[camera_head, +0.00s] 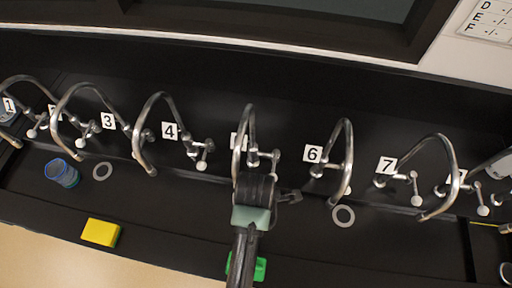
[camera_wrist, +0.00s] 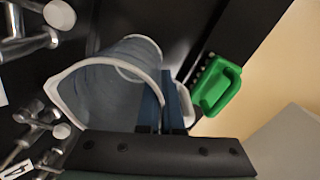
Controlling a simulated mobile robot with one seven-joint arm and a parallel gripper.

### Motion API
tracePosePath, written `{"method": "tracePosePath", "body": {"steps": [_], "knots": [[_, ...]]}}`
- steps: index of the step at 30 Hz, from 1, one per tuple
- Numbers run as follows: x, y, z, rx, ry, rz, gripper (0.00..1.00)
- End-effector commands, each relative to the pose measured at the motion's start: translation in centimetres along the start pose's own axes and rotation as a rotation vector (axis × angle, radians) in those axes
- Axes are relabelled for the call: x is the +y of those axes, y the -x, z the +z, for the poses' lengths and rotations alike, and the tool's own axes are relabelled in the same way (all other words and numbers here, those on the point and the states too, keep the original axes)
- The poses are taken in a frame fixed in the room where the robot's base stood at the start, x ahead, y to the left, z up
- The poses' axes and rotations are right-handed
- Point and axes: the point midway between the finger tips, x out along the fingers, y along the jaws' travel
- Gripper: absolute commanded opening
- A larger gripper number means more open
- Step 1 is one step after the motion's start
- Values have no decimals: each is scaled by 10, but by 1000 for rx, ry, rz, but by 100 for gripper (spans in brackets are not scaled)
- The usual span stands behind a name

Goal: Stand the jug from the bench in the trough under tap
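In the wrist view a grey-blue see-through jug (camera_wrist: 105,88) with a pale rim fills the left, its open mouth towards the camera. My gripper (camera_wrist: 165,110) closes at the jug's near side, with the dark fingers against its wall or handle; the exact contact is partly hidden. In the head view my gripper (camera_head: 256,190) is in front of tap 5 (camera_head: 247,120) and hides the jug. The dark trough (camera_head: 180,205) runs under the row of numbered taps.
A blue-rimmed container (camera_head: 62,172) stands at the left, beside a grey ring (camera_head: 102,171). Another ring (camera_head: 343,216) lies below tap 6 (camera_head: 345,150). A yellow sponge (camera_head: 100,232) and a green object (camera_head: 260,268) lie along the front. Curved tap spouts overhang closely.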

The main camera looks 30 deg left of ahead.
Motion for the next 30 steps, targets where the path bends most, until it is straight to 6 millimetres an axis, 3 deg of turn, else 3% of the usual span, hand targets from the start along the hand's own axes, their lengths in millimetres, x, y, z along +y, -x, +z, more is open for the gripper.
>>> {"method": "tracePosePath", "body": {"steps": [13,26,30], "knots": [[-2,-47,0,1,1,0,0],[-2,-55,1,0,1,2,0],[-2,-54,0,0,1,2,27]]}}
